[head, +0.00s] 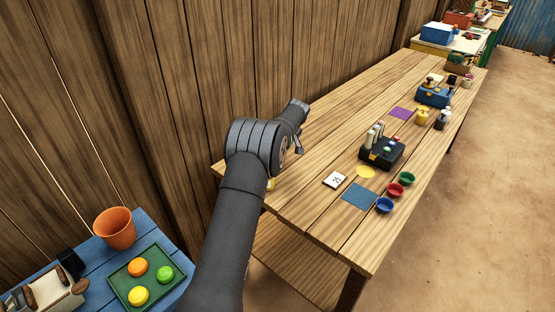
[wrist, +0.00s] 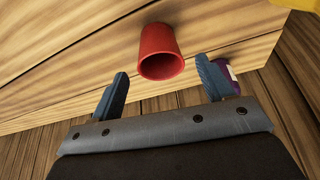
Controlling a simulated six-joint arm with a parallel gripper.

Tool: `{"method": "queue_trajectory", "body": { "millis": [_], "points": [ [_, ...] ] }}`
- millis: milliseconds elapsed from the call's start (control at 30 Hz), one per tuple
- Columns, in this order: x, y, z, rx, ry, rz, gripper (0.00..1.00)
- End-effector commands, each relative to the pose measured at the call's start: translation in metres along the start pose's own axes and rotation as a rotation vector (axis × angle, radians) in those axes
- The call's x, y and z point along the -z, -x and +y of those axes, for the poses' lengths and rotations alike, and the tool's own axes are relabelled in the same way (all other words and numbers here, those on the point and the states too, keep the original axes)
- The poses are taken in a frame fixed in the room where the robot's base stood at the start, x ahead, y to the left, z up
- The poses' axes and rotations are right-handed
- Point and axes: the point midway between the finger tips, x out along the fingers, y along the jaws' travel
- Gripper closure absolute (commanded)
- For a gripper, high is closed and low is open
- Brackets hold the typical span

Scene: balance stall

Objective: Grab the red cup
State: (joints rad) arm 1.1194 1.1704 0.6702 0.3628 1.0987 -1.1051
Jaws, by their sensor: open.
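The red cup (wrist: 158,40) shows in the wrist view, just beyond my gripper (wrist: 161,68), with its open rim facing the camera. It is by the wooden table top. My gripper is open. Its two blue-grey fingers stand apart, to the left and right of the cup's rim, and I see no contact. In the head view my arm covers that corner of the table, and I cannot make out this cup or the fingertips there.
A purple labelled object (wrist: 232,70) is close behind the right finger. A wooden plank wall (head: 215,70) runs along the table (head: 310,235). Small red (head: 395,189), green (head: 407,178) and blue (head: 384,205) bowls and a black caddy (head: 381,155) stand further right.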

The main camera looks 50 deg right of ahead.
Motion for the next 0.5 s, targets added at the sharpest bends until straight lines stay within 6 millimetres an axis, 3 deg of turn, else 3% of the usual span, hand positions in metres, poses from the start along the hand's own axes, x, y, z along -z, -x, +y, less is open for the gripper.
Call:
{"method": "queue_trajectory", "body": {
  "millis": [200, 467, 500],
  "points": [
    [-0.001, -0.034, -0.001, 0.0, -0.002, -0.002, 0.27],
    [0.0, -0.038, -0.001, -0.002, -0.002, 0.0, 0.27],
    [0.0, -0.038, -0.001, -0.002, -0.001, 0.0, 0.34]
  ]
}}
